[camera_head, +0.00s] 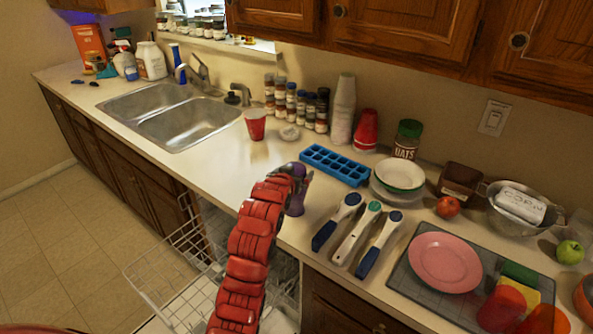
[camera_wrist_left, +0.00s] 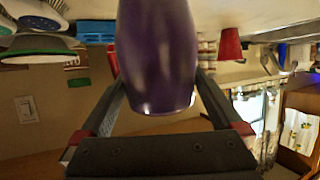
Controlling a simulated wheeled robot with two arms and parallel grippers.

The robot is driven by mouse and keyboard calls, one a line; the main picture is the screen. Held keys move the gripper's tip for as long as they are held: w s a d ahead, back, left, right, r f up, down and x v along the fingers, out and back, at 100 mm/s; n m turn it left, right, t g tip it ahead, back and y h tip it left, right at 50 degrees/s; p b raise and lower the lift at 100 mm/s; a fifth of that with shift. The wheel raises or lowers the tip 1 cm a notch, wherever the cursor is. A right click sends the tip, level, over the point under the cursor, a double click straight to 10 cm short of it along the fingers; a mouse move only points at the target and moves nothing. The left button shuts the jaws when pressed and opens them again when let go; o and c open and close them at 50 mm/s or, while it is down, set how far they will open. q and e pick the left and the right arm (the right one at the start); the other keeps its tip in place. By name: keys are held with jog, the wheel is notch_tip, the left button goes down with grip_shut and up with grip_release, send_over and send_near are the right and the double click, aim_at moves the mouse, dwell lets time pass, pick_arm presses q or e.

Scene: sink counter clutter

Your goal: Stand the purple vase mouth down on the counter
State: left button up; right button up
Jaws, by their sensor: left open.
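The purple vase (camera_head: 296,204) stands near the front edge of the counter (camera_head: 215,175), partly hidden by my left gripper (camera_head: 299,172). In the left wrist view, which is upside down, the vase (camera_wrist_left: 157,50) fills the space between my left gripper's fingers (camera_wrist_left: 158,75). The fingers are open, one on each side of the vase. Whether they touch it is unclear. One end of the vase faces the wrist camera; I cannot tell whether it is the mouth or the base. My right gripper is not in view.
A blue ice tray (camera_head: 335,165) lies behind the vase. Several blue-and-white handled utensils (camera_head: 356,233) lie to its right. A red cup (camera_head: 255,125) stands behind left, by the sink (camera_head: 180,122). An open dishwasher rack (camera_head: 165,275) is below the front edge. Counter left of the vase is clear.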

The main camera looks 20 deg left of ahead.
pick_arm(q)
jog(key=p+v, duration=0.5)
jog(key=v, duration=1)
